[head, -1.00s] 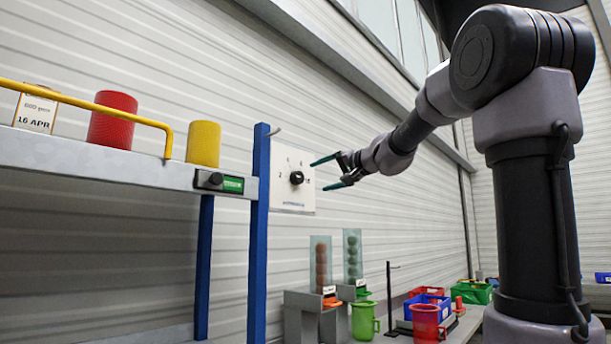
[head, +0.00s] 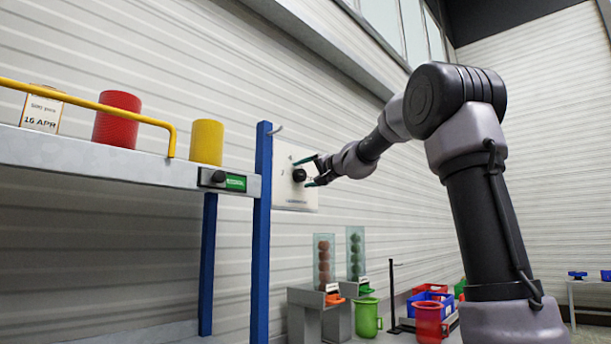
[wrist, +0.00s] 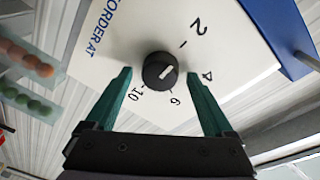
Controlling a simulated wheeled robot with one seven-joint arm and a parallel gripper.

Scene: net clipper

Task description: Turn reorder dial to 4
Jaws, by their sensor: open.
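The reorder dial is a round black knob (wrist: 159,70) on a white panel (wrist: 120,45) marked 2, 4, 6 and 10. In the head view the knob (head: 299,175) sits on the panel (head: 290,200) beside the blue post. My gripper (wrist: 160,76) is open, its green fingers on either side of the knob with gaps showing. In the head view my gripper (head: 310,172) is at the panel, partly overlapping it.
A blue post (head: 262,230) and a shelf (head: 90,160) with red (head: 117,118) and yellow (head: 206,142) cylinders stand left of the panel. Below are ball dispensers (head: 324,262), a green mug (head: 367,318) and a red mug (head: 430,322). A wall stands behind.

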